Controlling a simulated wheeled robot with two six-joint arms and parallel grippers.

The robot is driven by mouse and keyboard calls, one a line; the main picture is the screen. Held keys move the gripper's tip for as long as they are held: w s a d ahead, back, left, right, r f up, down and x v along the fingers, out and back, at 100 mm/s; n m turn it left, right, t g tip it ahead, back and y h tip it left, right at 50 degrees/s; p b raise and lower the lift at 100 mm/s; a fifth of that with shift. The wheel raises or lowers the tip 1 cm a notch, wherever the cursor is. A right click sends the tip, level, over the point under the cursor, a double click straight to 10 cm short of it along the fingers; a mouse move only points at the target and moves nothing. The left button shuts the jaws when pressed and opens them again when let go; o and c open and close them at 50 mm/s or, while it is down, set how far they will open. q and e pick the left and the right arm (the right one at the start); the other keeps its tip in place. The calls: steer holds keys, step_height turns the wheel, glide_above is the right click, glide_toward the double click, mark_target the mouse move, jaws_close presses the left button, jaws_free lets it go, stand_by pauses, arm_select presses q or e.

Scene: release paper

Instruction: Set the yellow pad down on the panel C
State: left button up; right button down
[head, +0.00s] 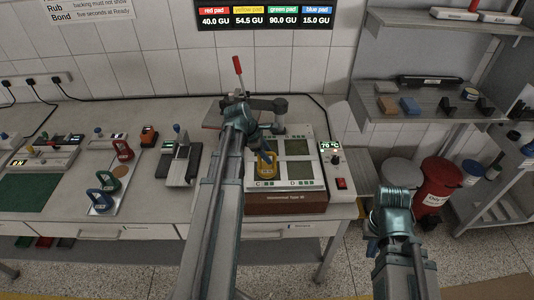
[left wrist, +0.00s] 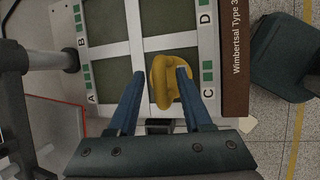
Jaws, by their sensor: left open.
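The yellow pad (head: 266,168) is at panel C, the lower-left panel of the instrument, in the head view. In the left wrist view the yellow pad (left wrist: 165,88) appears to rest on panel C (left wrist: 188,106), near its letter C. My left gripper (head: 264,154) is over the pad, and its two blue fingers (left wrist: 160,73) stand open on either side. The right finger is very close to the pad; I cannot tell whether it touches. My arm hides part of the instrument's left side. My right gripper (head: 395,197) is low at the right, its fingers unclear.
The red (head: 123,150), green (head: 107,179) and blue (head: 99,200) pads are on a plate at the left. A grey clamp-like device (head: 179,163) stands between that plate and the instrument. A box reading 70 °C (head: 336,164) stands right of the instrument. Shelves and bins fill the right.

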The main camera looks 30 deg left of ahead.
arm_select(q)
steer(key=p+v, duration=1)
steer(key=v, duration=0.2)
steer(key=s+d+m+g+y, duration=0.1)
steer(key=s+d+m, duration=0.3)
steer(key=d+m, duration=0.5)
steer(key=s+d+f+m+g+y, duration=0.1)
steer(key=s+d+m, duration=0.3)
steer(key=d+m, duration=0.5)
steer(key=s+d+f+m+g+y, duration=0.1)
steer(key=s+d+m, duration=0.3)
steer(key=d+m, duration=0.5)
steer(key=d+g+y, duration=0.1)
steer(key=d, duration=0.5)
steer(key=shift+d, duration=0.15)
steer(key=shift+s, duration=0.1)
